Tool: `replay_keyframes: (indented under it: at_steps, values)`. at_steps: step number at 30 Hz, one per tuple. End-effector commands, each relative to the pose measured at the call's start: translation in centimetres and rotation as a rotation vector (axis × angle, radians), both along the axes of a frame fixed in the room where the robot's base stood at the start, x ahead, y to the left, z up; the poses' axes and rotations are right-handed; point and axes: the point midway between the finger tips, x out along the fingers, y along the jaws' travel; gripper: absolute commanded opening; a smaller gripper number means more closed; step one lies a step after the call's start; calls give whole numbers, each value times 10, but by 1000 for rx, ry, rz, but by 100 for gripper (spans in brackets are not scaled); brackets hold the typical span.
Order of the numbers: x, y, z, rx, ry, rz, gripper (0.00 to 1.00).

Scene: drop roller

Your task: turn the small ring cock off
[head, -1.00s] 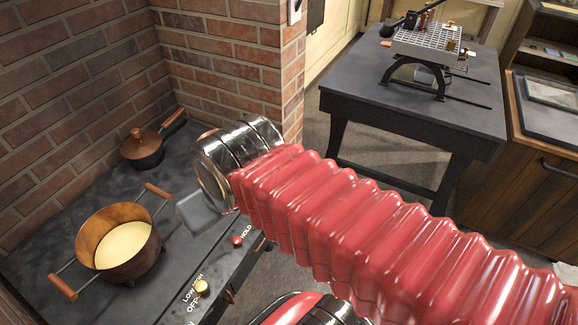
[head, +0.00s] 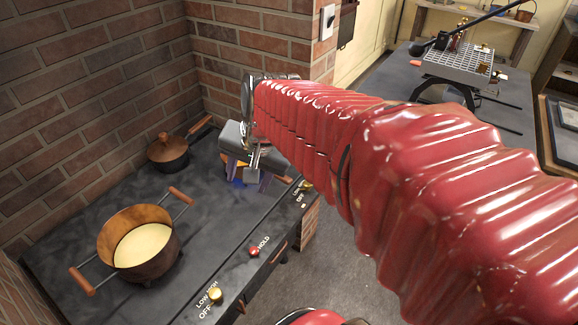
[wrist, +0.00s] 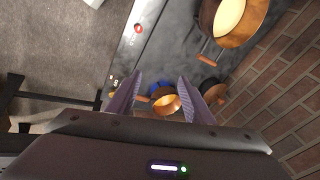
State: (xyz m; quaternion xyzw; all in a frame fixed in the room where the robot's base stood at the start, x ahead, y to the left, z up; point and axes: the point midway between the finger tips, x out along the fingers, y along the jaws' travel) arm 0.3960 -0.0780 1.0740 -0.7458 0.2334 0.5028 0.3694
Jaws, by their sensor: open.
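The small ring cock looks to be the far brass knob (head: 306,186) on the stove's front strip, by LOW and OFF lettering. It also shows in the wrist view (wrist: 113,78), just left of the left finger; its setting is too small to read. My gripper (wrist: 160,78) is open and empty. In the head view my gripper (head: 248,180) is above the far end of the stove, left of that knob, and partly hides the small pan.
A near brass knob (head: 215,294) and a red HOLD button (head: 254,251) sit on the same strip. A copper pot (head: 150,262) of yellow liquid and a lidded pan (head: 168,155) stand on the stove. A brick wall (head: 90,90) rises behind. Open floor lies in front.

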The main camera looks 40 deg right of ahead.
Motion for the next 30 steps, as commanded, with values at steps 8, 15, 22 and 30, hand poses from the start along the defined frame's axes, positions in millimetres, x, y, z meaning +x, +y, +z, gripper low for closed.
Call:
replay_keyframes:
  at_steps: [8, 15, 22, 30]
  values:
    - [44, -62, -26, 192, 46, -424, 47]
    - [71, -124, -57, 356, 75, -798, 47]
    - [86, -190, -96, 512, 100, -1161, 47]
    - [87, -270, -151, 693, 122, -1584, 47]
